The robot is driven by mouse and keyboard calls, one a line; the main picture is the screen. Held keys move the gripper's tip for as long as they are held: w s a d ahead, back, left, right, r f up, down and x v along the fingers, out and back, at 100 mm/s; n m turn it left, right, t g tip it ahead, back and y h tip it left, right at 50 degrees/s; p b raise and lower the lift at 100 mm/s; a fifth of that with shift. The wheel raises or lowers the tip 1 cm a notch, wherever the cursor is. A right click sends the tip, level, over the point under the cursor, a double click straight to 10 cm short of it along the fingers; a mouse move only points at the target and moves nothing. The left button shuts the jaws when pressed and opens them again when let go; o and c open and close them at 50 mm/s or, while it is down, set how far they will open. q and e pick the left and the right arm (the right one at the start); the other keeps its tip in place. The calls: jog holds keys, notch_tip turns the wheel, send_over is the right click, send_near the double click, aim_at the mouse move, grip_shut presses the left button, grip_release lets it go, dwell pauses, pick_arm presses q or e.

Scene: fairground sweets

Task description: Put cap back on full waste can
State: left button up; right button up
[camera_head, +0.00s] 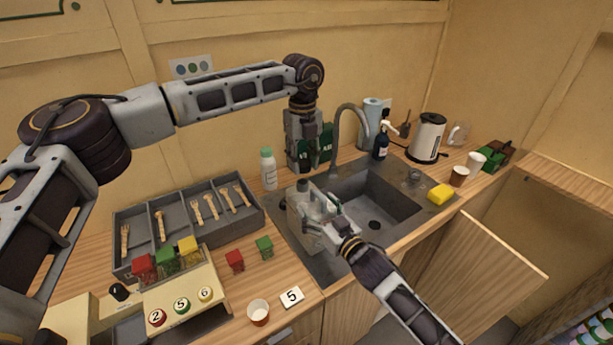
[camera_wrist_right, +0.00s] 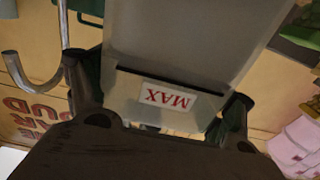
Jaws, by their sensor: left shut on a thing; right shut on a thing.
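The waste can (camera_head: 306,222) is a pale translucent container at the left edge of the sink. In the right wrist view its wall (camera_wrist_right: 190,45) carries a dark line and a MAX label (camera_wrist_right: 167,98), upside down. My right gripper (camera_head: 330,212) is shut on the can; the wrist view shows a finger on each side of it. My left gripper (camera_head: 299,168) points down right above the can and is shut. A small dark grey piece, seemingly the cap (camera_head: 303,186), is between its fingertips and the can top. I cannot tell whether it touches the neck.
A white bottle with a green cap (camera_head: 268,170) stands left of my left gripper. The tap (camera_head: 338,125) rises behind the sink (camera_head: 385,200). A cutlery tray (camera_head: 130,268) and coloured blocks lie left. A kettle (camera_head: 427,138), cups and yellow sponge (camera_head: 440,194) are right.

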aim_at(302, 181)
pick_arm(q)
jog(key=shift+w+a+f, duration=0.1)
jog(key=shift+w+f, duration=0.05)
jog(key=shift+f, duration=0.7)
jog(key=shift+w+a+f, duration=0.1)
jog(key=shift+f, duration=0.7)
jog(key=shift+f, duration=0.15)
jog(key=shift+f, duration=0.75)
jog(key=shift+f, duration=0.55)
